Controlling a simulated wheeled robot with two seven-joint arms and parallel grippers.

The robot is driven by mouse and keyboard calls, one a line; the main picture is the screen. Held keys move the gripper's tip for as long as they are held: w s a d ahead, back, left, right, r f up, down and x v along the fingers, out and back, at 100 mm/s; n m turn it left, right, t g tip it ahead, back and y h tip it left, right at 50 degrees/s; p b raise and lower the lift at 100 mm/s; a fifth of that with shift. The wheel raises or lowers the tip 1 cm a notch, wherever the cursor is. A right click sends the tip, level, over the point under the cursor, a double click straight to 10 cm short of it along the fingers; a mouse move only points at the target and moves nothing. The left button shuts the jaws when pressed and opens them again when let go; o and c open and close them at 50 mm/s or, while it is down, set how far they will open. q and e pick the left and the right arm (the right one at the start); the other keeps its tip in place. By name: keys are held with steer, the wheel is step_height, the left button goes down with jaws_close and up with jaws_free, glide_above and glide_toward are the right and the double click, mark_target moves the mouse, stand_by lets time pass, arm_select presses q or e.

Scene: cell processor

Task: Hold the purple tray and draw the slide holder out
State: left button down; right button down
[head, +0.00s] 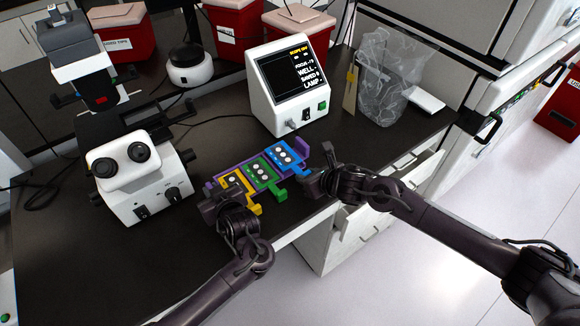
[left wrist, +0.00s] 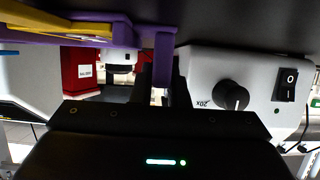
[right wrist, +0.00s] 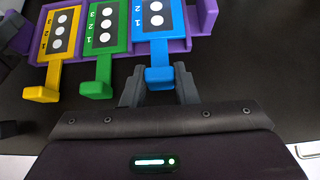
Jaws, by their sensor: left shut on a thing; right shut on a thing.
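The purple tray (head: 222,161) lies on the dark bench and holds a yellow slide holder (head: 236,182), a green slide holder (head: 260,170) and a blue slide holder (head: 285,157) side by side. My left gripper (head: 212,206) is shut on the tray's left end; the left wrist view shows its fingers on a purple tab (left wrist: 162,65). My right gripper (right wrist: 160,90) is shut on the handle of the blue slide holder (right wrist: 158,38). In the right wrist view the blue holder's body still overlaps the tray (right wrist: 205,16), level with the green (right wrist: 107,30) and yellow (right wrist: 60,38) holders.
A microscope (head: 138,175) stands to the left of the tray, and a control box (head: 290,90) with a screen stands behind it. A clear bag-lined bin (head: 380,85) is at the back right. The bench front edge and open drawers (head: 365,215) lie close by.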

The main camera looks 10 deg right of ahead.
steer(key=shift+r, duration=0.45)
step_height(320, 180, up, 7)
stand_by(0.6)
arm_select(q)
steer(key=c, duration=1.3)
jaws_free()
steer(key=v, duration=1)
steer(key=shift+s+d, duration=0.3)
steer(key=shift+s, duration=0.05)
steer(key=shift+s+d+r, duration=0.2)
steer(key=shift+s+r, duration=0.1)
steer(key=shift+s, duration=0.15)
